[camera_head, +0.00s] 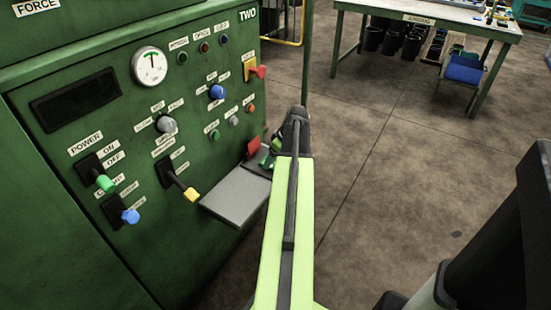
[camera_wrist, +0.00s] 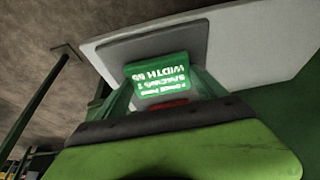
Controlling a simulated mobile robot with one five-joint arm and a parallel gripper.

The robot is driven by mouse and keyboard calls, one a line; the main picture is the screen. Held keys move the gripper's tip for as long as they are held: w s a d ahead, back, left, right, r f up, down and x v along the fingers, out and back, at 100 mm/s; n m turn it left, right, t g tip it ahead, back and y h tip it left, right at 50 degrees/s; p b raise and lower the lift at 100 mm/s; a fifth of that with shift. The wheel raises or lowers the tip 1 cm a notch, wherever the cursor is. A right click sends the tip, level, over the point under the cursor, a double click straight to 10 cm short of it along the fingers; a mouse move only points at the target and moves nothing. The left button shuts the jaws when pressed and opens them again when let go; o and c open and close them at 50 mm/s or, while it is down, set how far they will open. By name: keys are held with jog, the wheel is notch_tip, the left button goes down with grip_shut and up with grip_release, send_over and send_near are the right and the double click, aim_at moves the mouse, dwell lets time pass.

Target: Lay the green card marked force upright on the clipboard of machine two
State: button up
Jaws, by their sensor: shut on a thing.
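The green card (camera_wrist: 158,72) shows in the wrist view with white print, upside down in the picture. My gripper (camera_wrist: 160,98) is shut on the card, over the grey board (camera_wrist: 265,30), which carries a darker grey panel. In the head view, my gripper (camera_head: 271,157) is at the far right end of the grey board (camera_head: 236,196) on the front of machine two (camera_head: 225,65). Whether the card touches the board is unclear.
A red piece (camera_head: 253,148) stands by the machine face beside my gripper. A yellow-tipped lever (camera_head: 190,193) and a blue knob (camera_head: 130,216) jut out left of the board. Open floor (camera_head: 400,180) lies to the right, with a workbench (camera_head: 425,17) behind.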

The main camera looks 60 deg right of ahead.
jog(key=shift+f, duration=0.2)
jog(key=o, duration=1.3)
jog(key=shift+r+p, duration=0.35)
jog(key=shift+r, duration=0.2)
jog(key=p+v, duration=1)
jog(key=v, duration=0.1)
jog(key=shift+s, duration=0.15)
jog(key=shift+r, duration=0.15)
